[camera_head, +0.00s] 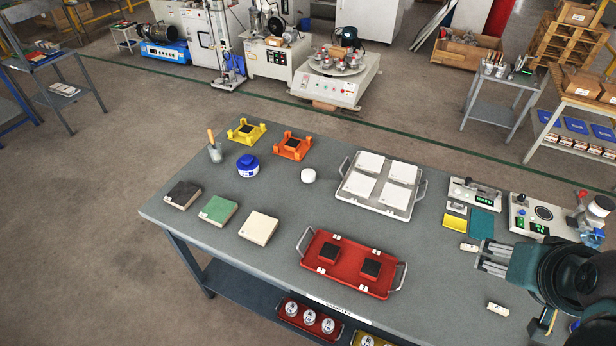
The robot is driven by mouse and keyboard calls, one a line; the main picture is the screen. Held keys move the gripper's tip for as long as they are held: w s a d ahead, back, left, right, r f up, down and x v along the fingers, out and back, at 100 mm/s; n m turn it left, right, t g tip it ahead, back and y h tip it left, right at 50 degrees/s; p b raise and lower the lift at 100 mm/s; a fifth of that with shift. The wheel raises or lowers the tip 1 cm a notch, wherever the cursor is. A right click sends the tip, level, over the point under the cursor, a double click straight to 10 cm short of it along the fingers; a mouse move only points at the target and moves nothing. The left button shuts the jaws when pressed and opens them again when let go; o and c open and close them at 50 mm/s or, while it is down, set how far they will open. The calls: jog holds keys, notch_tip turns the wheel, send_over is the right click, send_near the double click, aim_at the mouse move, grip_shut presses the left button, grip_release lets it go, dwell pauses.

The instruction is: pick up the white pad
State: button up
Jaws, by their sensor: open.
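A white pad (259,228), a block with an off-white top and tan sides, lies flat on the grey table (320,215). It is the rightmost in a row of three, beside a green-topped pad (218,210) and a black-topped pad (182,194). My gripper (484,260) enters from the right edge, well to the right of the white pad and apart from it. Its fingers point left, open, with nothing seen between them.
Behind stand a tray of white tiles (352,204), a white puck (308,175), a blue-and-white jar (247,166) and orange (292,154) and yellow holders. Instruments stand at right.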

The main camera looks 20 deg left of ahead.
jog(key=w+a+r+n+g+y, duration=0.1)
jog(key=w+a+r+n+g, duration=0.15)
jog(key=w+a, duration=0.7)
jog(key=w+a+r+n+g, duration=0.15)
jog(key=w+a+n, duration=0.25)
jog(key=w+a, duration=0.55)
jog(key=w+a+f+n+g, duration=0.1)
jog(key=w+a+f+n, duration=0.4)
jog(key=w+a, duration=0.75)
jog(key=a+f+n, duration=0.1)
jog(key=a+f, duration=0.5)
jog(key=a, duration=0.3)
jog(key=w+a+f+n+g, duration=0.1)
jog(key=a+f, duration=0.6)
jog(key=a, duration=0.2)
jog(key=a+f+n+g+h+p, duration=0.1)
jog(key=a+f+n, duration=0.1)
jog(key=a+f, duration=0.5)
jog(key=shift+w+a, duration=0.2)
jog(key=shift+a, duration=0.3)
jog(key=shift+w+a, duration=0.2)
jog(key=shift+a, duration=0.45)
